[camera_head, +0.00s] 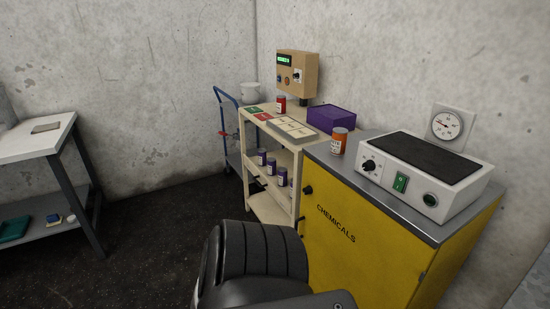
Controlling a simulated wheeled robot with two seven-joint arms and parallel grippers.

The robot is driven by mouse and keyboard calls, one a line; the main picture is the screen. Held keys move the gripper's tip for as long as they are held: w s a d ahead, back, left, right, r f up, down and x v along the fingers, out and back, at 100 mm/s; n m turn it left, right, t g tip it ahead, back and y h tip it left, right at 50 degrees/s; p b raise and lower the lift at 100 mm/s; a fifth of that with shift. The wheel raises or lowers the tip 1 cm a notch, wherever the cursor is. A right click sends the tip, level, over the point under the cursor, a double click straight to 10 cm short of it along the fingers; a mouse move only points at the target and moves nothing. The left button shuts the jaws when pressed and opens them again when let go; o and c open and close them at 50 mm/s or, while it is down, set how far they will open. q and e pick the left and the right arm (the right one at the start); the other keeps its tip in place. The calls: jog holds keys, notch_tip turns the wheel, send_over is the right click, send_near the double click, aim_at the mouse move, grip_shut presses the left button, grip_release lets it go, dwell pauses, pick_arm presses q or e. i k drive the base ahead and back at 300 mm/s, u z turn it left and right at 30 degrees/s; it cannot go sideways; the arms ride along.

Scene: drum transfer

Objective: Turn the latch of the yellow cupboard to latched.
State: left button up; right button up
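The yellow cupboard (370,255) stands at the right, with the word CHEMICALS on its closed-looking front. A small black knob (308,189) sits near the upper left edge of that front. A second dark fitting (300,222) lies lower along the same edge. Which of these is the latch, and which way it is turned, I cannot tell at this size. A dark link of my arm fills the bottom middle and hides the lower left of the cupboard. Neither gripper's fingers show.
A white device (428,190) with a dark top and an orange jar (339,141) stand on the cupboard's grey top. A cream shelf cart (270,206) holding several jars stands close at its left. A table (35,140) is at far left. Dark floor lies open between.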

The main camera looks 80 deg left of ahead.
aim_at(308, 190)
jog(key=k, duration=0.45)
jog(key=u, duration=1)
jog(key=i, duration=0.2)
jog(key=u, duration=0.15)
